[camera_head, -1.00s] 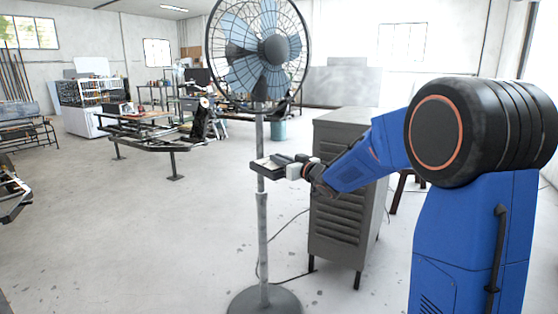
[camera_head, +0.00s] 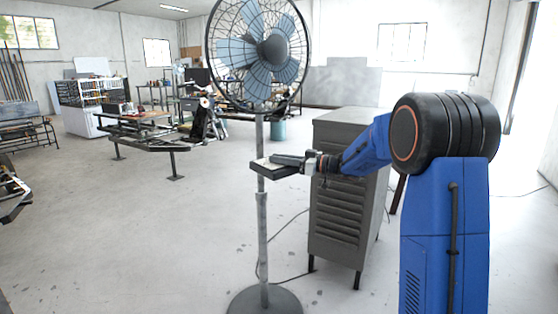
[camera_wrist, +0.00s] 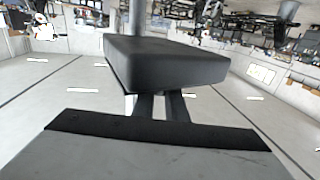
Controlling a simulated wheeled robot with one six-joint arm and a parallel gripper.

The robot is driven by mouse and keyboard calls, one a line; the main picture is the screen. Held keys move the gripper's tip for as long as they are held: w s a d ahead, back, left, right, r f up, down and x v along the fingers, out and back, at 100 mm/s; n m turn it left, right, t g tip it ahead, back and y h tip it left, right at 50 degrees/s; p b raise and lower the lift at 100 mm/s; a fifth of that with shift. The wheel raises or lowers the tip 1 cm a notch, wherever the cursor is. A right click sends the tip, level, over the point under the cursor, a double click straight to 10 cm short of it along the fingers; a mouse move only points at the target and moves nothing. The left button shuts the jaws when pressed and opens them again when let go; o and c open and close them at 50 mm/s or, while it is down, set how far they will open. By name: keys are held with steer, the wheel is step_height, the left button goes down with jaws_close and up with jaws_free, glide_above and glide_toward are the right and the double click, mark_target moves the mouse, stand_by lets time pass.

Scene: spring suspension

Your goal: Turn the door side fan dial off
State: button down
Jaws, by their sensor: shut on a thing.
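The tall pedestal fan (camera_head: 262,215) stands left of my arm, with its caged head above and round base below. A dark, flat control box (camera_head: 273,169) is fixed to its pole at mid-height. In the wrist view the control box (camera_wrist: 165,62) fills the upper middle, with the pole behind it. My gripper (camera_head: 302,162) is at the box's right side. Its two fingers (camera_wrist: 160,106) are close together and reach the box's near side. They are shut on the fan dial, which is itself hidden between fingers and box.
A grey louvred metal cabinet (camera_head: 346,190) stands right behind my gripper. A cable runs on the floor between fan and cabinet. A workbench (camera_head: 140,132) and shelves (camera_head: 86,98) stand further back at left. The floor at front left is clear.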

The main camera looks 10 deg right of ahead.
steer(key=n+g+y, duration=0.1)
steer(key=n+g, duration=0.1)
steer(key=g, duration=0.1)
steer(key=n+g+y, duration=0.1)
steer(key=n+g, duration=0.1)
steer(key=shift+w+d+f+g+y, duration=0.1)
steer(key=shift+w+g+y, duration=0.05)
steer(key=shift+g+y, duration=0.2)
steer(key=shift+n+g+y, duration=0.25)
steer(key=shift+n+g, duration=0.65)
steer(key=shift+g, duration=0.85)
steer(key=c, duration=1.8)
jaws_free()
steer(key=s+d, duration=0.1)
steer(key=d, duration=1.6)
steer(key=shift+s+d, duration=0.15)
steer(key=shift+s, duration=0.05)
